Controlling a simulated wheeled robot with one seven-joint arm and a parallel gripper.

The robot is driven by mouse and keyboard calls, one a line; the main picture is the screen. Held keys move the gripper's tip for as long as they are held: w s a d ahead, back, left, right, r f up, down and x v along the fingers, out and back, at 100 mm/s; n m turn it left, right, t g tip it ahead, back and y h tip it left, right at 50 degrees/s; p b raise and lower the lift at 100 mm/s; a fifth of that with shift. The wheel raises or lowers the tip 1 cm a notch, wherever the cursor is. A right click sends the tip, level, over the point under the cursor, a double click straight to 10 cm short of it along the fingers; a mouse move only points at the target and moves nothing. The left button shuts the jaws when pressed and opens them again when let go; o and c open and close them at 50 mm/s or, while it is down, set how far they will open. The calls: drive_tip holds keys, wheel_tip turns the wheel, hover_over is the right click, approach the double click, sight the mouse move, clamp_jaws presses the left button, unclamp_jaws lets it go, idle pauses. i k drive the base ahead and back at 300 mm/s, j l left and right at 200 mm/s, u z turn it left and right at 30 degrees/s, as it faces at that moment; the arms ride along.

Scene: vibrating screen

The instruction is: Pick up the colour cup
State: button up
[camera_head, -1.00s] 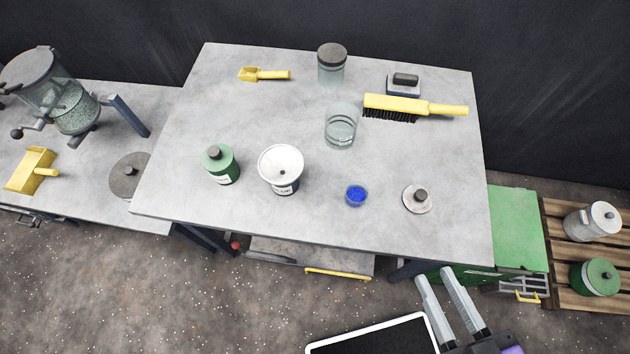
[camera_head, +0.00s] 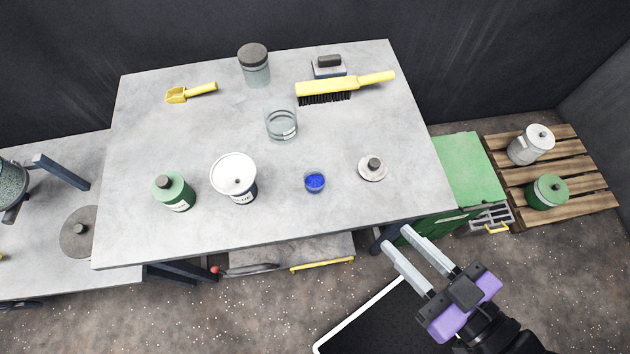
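The colour cup seems to be the small clear cup (camera_head: 315,181) with bright blue content, standing upright near the front of the grey table, right of centre. My gripper (camera_head: 396,238) is at the lower right, beyond the table's front edge and right of the cup. Its two long grey fingers are apart with nothing between them. The gripper is clear of the cup and of everything on the table.
On the table (camera_head: 200,130), a white-topped tub (camera_head: 234,174) and a green bottle (camera_head: 173,191) stand left of the cup. A round knobbed lid (camera_head: 372,169) lies to its right. An empty glass (camera_head: 281,125) and a yellow brush (camera_head: 345,86) are behind. A green cabinet (camera_head: 465,170) is at right.

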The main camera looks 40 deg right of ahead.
sight(314, 180)
drive_tip(key=k+j+z, duration=0.15)
drive_tip(key=j, duration=0.25)
drive_tip(key=j+z, duration=0.2)
drive_tip(key=j, duration=0.15)
drive_tip(key=k+j+z, duration=0.15)
drive_tip(key=j, duration=0.2)
drive_tip(key=k+j+z, duration=0.2)
drive_tip(key=j, duration=0.15)
drive_tip(key=k+j+z, duration=0.15)
drive_tip(key=j, duration=0.15)
